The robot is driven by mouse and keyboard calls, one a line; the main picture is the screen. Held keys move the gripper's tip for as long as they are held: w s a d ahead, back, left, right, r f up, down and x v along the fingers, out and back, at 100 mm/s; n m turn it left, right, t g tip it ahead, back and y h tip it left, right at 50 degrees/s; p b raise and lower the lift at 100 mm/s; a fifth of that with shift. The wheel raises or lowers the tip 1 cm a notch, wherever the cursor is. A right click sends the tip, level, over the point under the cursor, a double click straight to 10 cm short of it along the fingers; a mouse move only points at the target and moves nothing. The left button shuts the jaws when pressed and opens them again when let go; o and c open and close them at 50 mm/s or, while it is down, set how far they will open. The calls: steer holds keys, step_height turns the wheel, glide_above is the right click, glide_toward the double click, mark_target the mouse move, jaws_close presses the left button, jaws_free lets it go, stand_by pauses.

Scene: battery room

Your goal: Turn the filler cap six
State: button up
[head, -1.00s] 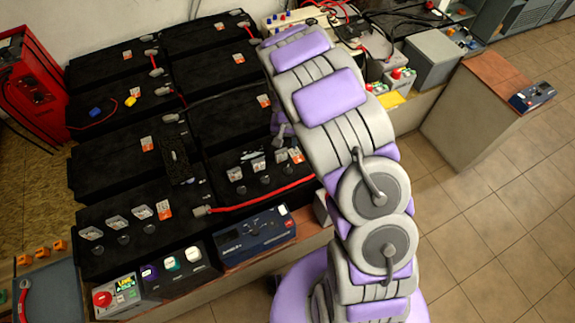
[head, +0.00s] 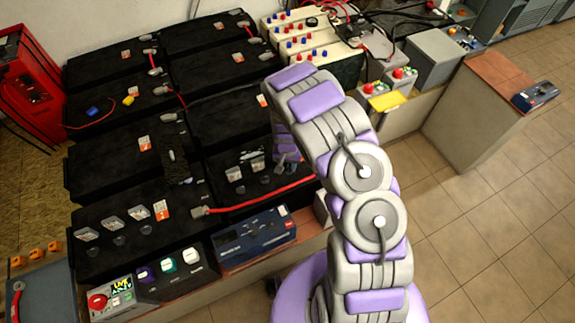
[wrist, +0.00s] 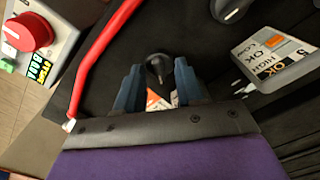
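In the wrist view, a round dark filler cap (wrist: 158,68) with a raised grip stands on the black battery top between the fingertips of my gripper (wrist: 158,85). The two blue-grey fingers are spread, with a visible gap on each side of the cap. I cannot read a number on it. A second dark cap (wrist: 232,8) shows at the top edge, beside a white OK/HIGH/LOW label. In the head view, my gripper (head: 287,162) is low over the right end of the front right battery (head: 225,165), hiding that end. Two of its caps (head: 238,190) show left of the gripper.
A red cable (wrist: 97,55) runs close by the left finger, across the battery's front edge in the head view. A control box with a red button (head: 98,301) and a blue instrument (head: 255,236) stand along the front. Other black batteries lie behind.

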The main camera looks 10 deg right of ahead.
jaws_close()
stand_by(0.4)
stand_by(0.4)
steer(key=m+b, duration=0.1)
steer(key=m, duration=0.4)
steer(key=shift+m, duration=0.4)
steer(key=m, duration=0.5)
steer(key=shift+b, duration=0.4)
steer(key=shift+w+m, duration=0.1)
steer(key=shift+m, duration=0.2)
